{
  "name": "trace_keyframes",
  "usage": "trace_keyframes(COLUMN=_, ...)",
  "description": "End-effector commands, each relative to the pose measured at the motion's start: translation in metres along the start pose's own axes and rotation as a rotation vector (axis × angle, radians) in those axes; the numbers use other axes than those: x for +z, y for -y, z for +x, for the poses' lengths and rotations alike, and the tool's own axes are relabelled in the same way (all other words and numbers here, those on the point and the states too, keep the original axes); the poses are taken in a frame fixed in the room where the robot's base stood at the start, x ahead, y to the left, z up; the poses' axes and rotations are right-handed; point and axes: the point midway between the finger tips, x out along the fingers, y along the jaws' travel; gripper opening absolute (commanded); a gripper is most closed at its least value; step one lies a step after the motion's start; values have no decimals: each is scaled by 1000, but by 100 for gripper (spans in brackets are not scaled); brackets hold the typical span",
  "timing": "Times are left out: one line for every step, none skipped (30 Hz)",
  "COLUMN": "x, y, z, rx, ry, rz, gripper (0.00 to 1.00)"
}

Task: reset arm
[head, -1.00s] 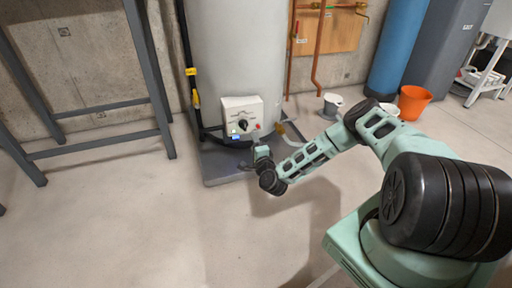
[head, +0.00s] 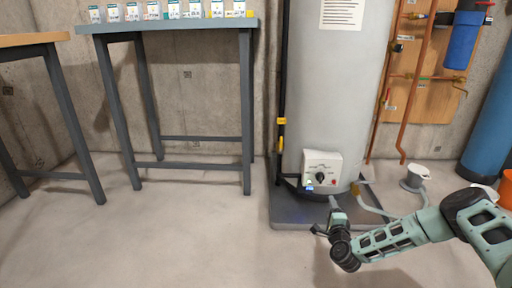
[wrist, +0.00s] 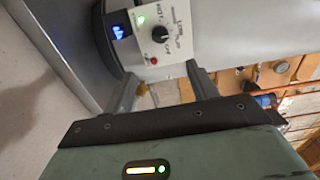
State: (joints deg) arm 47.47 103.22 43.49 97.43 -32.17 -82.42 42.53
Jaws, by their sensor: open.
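My arm reaches in from the lower right of the head view, stretched low toward the tank. My gripper (head: 325,214) is open and empty, just in front of and below the white control box (head: 321,170) on the grey tank (head: 335,100). In the wrist view my gripper (wrist: 160,88) shows two spread fingers with nothing between them. The control box (wrist: 160,32) with its black knob, red light and lit blue display lies beyond them. I cannot tell the exact gap between the fingers and the box.
The tank stands on a dark low plinth (head: 290,217). The floor at left front is clear.

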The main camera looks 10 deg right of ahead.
Motion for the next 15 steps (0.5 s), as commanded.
trace_keyframes(x=5, y=4, z=1, rx=3, ry=18, rz=-8, gripper=58)
trace_keyframes(x=10, y=8, z=2, rx=8, ry=35, rz=-17, gripper=58)
trace_keyframes(x=20, y=15, z=4, rx=17, ry=71, rz=-36, gripper=58)
trace_keyframes(x=29, y=21, z=6, rx=25, ry=104, rz=-55, gripper=58)
trace_keyframes(x=41, y=28, z=7, rx=36, ry=145, rz=-80, gripper=58)
trace_keyframes(x=58, y=38, z=7, rx=55, ry=208, rz=-117, gripper=58)
trace_keyframes(x=74, y=47, z=7, rx=69, ry=261, rz=-152, gripper=58)
trace_keyframes(x=90, y=56, z=5, rx=85, ry=318, rz=-188, gripper=58)
trace_keyframes(x=111, y=68, z=1, rx=107, ry=394, rz=-241, gripper=58)
trace_keyframes(x=126, y=76, z=-3, rx=123, ry=450, rz=-282, gripper=58)
trace_keyframes(x=141, y=84, z=-8, rx=139, ry=506, rz=-325, gripper=58)
trace_keyframes(x=159, y=94, z=-16, rx=159, ry=577, rz=-380, gripper=58)
trace_keyframes(x=172, y=102, z=-23, rx=174, ry=630, rz=-424, gripper=58)
trace_keyframes(x=185, y=109, z=-31, rx=189, ry=680, rz=-467, gripper=58)
trace_keyframes(x=200, y=120, z=-42, rx=206, ry=747, rz=-526, gripper=58)
